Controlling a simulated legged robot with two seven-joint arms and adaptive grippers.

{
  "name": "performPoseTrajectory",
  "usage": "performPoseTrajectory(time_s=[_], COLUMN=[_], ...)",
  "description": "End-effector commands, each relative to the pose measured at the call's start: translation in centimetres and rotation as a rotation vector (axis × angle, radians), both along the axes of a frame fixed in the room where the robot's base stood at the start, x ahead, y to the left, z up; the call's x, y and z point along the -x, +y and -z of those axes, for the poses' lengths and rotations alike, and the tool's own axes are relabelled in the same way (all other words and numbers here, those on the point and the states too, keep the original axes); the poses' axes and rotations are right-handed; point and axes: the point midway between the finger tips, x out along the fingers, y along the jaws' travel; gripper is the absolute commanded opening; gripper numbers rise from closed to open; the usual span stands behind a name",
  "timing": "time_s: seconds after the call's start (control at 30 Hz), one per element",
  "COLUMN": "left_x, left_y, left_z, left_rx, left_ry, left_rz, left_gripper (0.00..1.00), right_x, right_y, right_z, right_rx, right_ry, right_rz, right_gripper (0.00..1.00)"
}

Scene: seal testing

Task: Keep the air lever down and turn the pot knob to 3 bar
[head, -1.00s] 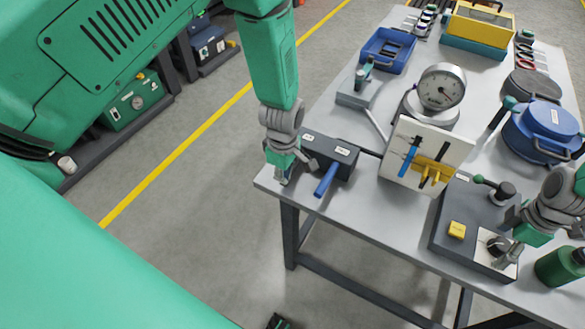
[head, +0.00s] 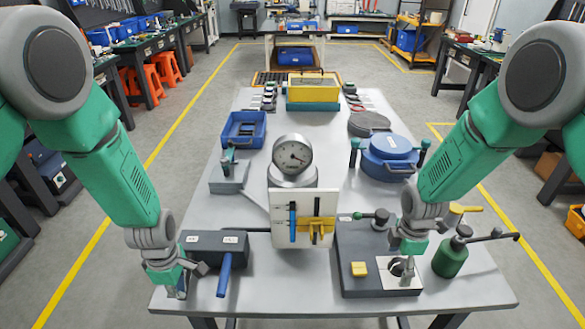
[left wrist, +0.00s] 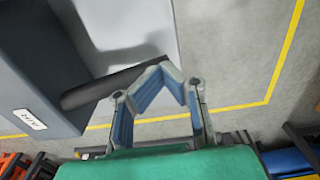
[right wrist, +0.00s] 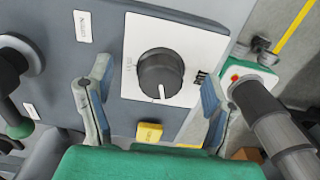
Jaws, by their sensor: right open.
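The dark air box (head: 215,243) sits at the table's front left with a blue lever at its front. In the left wrist view its label (left wrist: 30,119) reads AIR, and a dark lever (left wrist: 95,90) sticks out from it. My left gripper (head: 178,288) is shut, its tips together at that lever's outer end; contact is unclear. My right gripper (head: 405,255) is open above the pot knob. The black knob (right wrist: 160,73) on a white plate (right wrist: 205,48) lies between and beyond the fingers; its white mark points down in the right wrist view. The dial gauge (head: 292,155) is too small to read.
A white panel (head: 280,232) with blue and yellow levers stands mid-table. A yellow block (right wrist: 150,132) is beside the knob plate. A green bottle (head: 450,258) stands right of the knob unit. A blue pot (head: 388,150) and blue tray (head: 243,130) are further back.

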Motion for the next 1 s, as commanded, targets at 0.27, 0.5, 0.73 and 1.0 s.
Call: performPoseTrajectory(time_s=[0.27, 0.5, 0.73, 1.0], left_x=[-0.01, -0.02, -0.02, -0.03], left_y=[0.01, 0.00, 0.01, 0.01], left_z=[0.04, 0.04, 0.03, 0.03], left_rx=[0.000, 0.000, 0.000, 0.000], left_ry=[0.000, -0.001, -0.001, -0.001], left_rz=[0.000, 0.000, 0.000, 0.000], left_gripper=[0.00, 0.00, 0.00, 0.00], right_x=[0.00, 0.00, -0.01, 0.00], right_y=[0.01, 0.02, -0.02, 0.00], right_z=[0.01, 0.01, 0.01, 0.01], right_rx=[0.001, 0.001, 0.000, 0.000], right_ry=[0.000, 0.000, 0.000, 0.000], right_rz=[0.118, 0.556, 0.704, 0.700], right_gripper=[0.74, 0.74, 0.74, 0.25])
